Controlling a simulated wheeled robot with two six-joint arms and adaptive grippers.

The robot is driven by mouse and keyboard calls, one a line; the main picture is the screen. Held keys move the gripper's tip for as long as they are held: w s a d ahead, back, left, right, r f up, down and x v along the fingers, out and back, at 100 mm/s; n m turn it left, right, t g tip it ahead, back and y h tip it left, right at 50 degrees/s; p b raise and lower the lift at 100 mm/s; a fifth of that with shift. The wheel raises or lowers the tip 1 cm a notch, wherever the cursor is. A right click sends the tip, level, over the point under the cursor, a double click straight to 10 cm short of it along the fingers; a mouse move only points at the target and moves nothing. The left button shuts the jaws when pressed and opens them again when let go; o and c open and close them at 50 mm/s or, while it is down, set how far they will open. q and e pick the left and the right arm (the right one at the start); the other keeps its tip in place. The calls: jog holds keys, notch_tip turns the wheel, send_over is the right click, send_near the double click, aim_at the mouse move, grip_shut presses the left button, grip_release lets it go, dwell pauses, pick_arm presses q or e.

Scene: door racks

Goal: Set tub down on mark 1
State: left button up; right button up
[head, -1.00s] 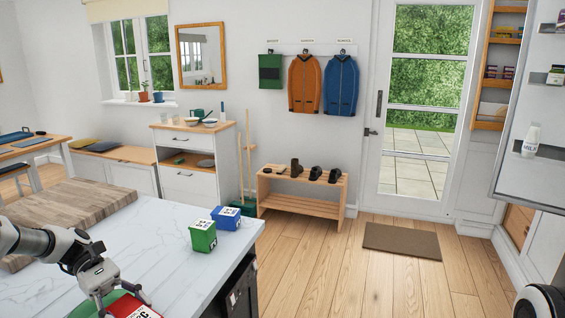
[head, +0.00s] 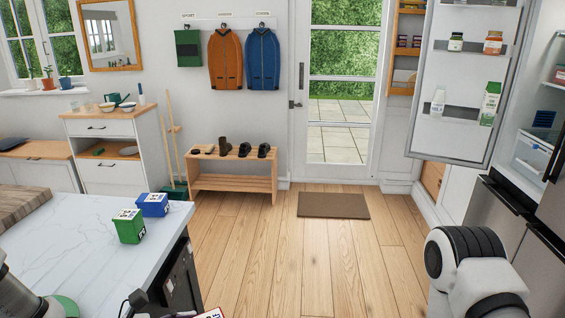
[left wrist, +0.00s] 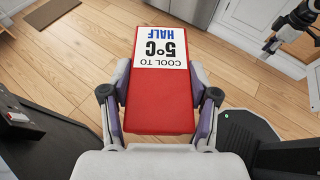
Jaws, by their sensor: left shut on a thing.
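The red tub (left wrist: 158,108) has a white label reading "COOL TO 5°C HALF". My left gripper (left wrist: 160,100) is shut on it, one finger along each side, above the wood floor in the left wrist view. In the head view only a sliver of its label (head: 212,314) shows at the bottom edge. Part of what looks like my right gripper (left wrist: 292,28) shows at the top right of the left wrist view; its jaw state is unclear. I cannot make out mark 1 in either view.
A green box (head: 129,226) and a blue box (head: 152,204) stand on the white counter (head: 75,235). An open fridge door (head: 465,80) with shelves stands at right, by the fridge (head: 540,215). The wood floor between is clear, with a brown mat (head: 333,205) by the glass door.

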pick_arm(q)
jog(key=shift+n+t+y, duration=0.6)
jog(key=shift+n+t, duration=0.2)
jog(key=shift+t, duration=0.1)
jog(key=f, duration=0.2)
jog(key=a+f, duration=0.1)
jog(key=f, duration=0.1)
jog(key=shift+s, duration=0.3)
jog(key=shift+w+a+f, duration=0.1)
jog(key=shift+a+f, duration=0.15)
jog(key=shift+f, duration=0.1)
jog(key=shift+h, duration=0.3)
jog(key=shift+d+r, duration=0.1)
